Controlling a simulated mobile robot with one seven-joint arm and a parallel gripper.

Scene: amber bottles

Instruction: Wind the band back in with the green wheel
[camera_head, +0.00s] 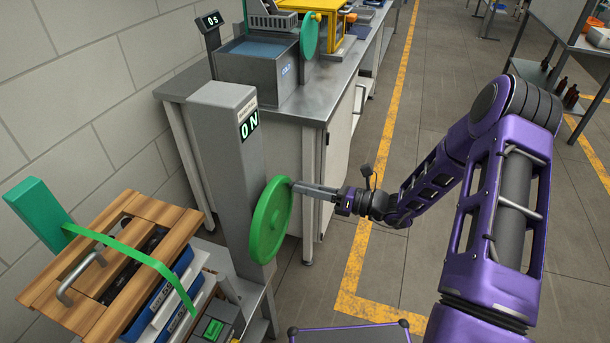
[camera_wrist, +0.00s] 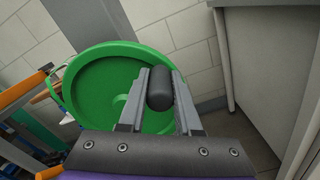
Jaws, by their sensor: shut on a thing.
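The green wheel (camera_head: 271,220) is mounted on the side of a grey post (camera_head: 222,150). It also fills the left of the wrist view (camera_wrist: 95,85). My gripper (camera_head: 298,187) reaches it from the right, at its upper rim. In the wrist view my gripper (camera_wrist: 158,88) is shut on the wheel's black handle (camera_wrist: 160,90), which lies between the fingers. The green band (camera_head: 140,254) runs from a green upright block (camera_head: 38,207) across a wooden slatted top (camera_head: 96,277) and down its right side. Where the band meets the wheel is hidden.
A display (camera_head: 249,123) on the post reads "ON". A metal bench (camera_head: 310,105) with a grey basin (camera_head: 255,75) and another green wheel (camera_head: 310,34) stands behind. Blue and white boxes (camera_head: 168,292) lie under the slats.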

